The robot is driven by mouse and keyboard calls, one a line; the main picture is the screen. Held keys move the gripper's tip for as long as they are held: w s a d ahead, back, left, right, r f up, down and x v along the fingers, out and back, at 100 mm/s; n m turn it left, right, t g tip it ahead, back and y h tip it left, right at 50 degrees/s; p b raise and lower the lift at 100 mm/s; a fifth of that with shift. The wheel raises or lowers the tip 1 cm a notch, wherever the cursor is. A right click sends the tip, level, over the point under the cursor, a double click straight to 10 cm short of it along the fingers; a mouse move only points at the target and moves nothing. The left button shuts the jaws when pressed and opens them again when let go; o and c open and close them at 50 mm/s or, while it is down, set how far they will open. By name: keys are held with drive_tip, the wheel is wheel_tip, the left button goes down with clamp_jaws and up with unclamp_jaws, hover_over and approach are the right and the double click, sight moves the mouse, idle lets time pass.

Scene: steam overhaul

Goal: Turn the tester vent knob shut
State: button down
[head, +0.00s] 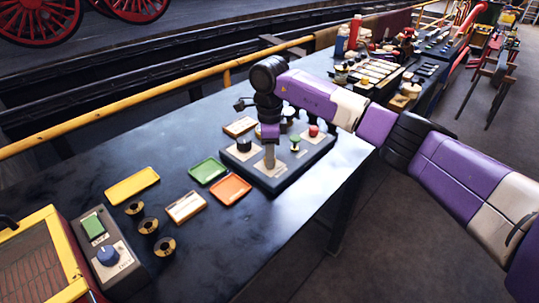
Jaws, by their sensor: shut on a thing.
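The tester (318,156) appears to be the low dark grey panel on the bench, with knobs and cream label plates on top. A black knob (244,145) stands left of the fingers. A green knob (295,141) and a red knob (313,131) stand to the right.
Green (208,170) and orange (231,189) trays, a yellow plate (132,186) and several brass rings (148,225) lie left of the tester. A grey box with a blue knob (107,255) stands at the front left. A yellow rail (150,108) runs behind.

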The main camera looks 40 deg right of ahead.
drive_tip(key=shift+r+m, duration=0.1)
drive_tip(key=shift+m, duration=0.2)
drive_tip(key=m+p, duration=0.2)
drive_tip(key=m, duration=0.1)
drive_tip(key=shift+m, duration=0.4)
drive_tip(key=m+p, duration=0.2)
drive_tip(key=m, duration=0.3)
drive_tip(key=shift+d+r+p, duration=0.1)
drive_tip(key=shift+p, duration=0.25)
drive_tip(key=m+p, duration=0.3)
drive_tip(key=m, duration=0.2)
drive_tip(key=shift+m, duration=0.3)
drive_tip(key=shift+m+p, duration=1.2)
drive_tip(key=shift+m, duration=0.2)
drive_tip(key=c, duration=1.1)
unclamp_jaws()
drive_tip(key=shift+o, duration=0.2)
